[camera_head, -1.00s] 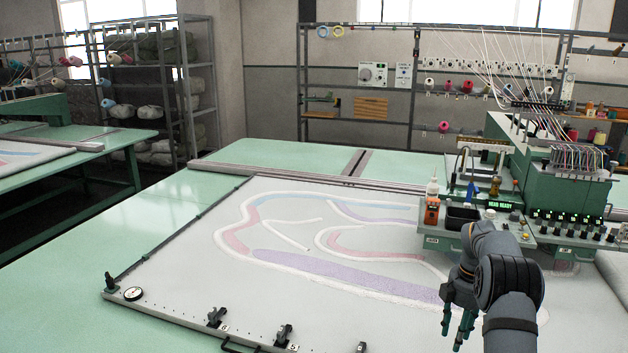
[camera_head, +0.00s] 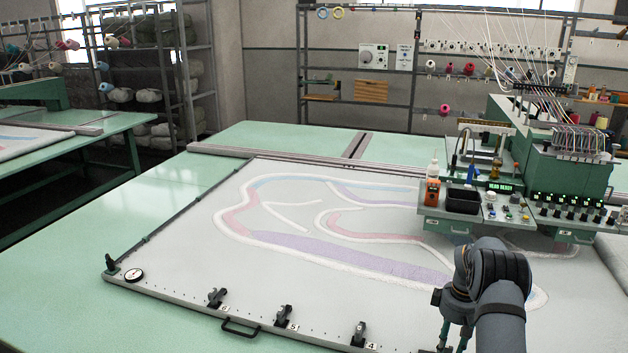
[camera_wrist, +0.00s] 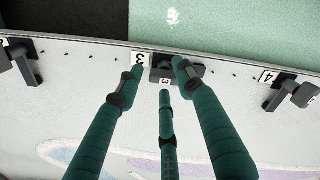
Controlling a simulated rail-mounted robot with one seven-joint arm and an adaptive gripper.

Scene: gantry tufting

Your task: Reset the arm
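My gripper (camera_head: 450,340) is at the lower right of the head view, above the framed fabric, with its fingertips pointing down near the bottom edge. In the wrist view, its green fingers (camera_wrist: 163,85) are spread apart with nothing held between them. The tips lie over the frame's near edge, at a clamp (camera_wrist: 178,70) marked 3. The clamp is partly hidden by a finger, and I cannot tell whether a finger touches it.
The frame carries more clamps, marked 4 (camera_head: 359,334) and 5 (camera_head: 284,317), plus a round gauge (camera_head: 134,275) and a handle (camera_head: 240,328). The tufting head (camera_head: 560,175) with its control panel stands behind my arm. The green table (camera_head: 130,225) at left is clear.

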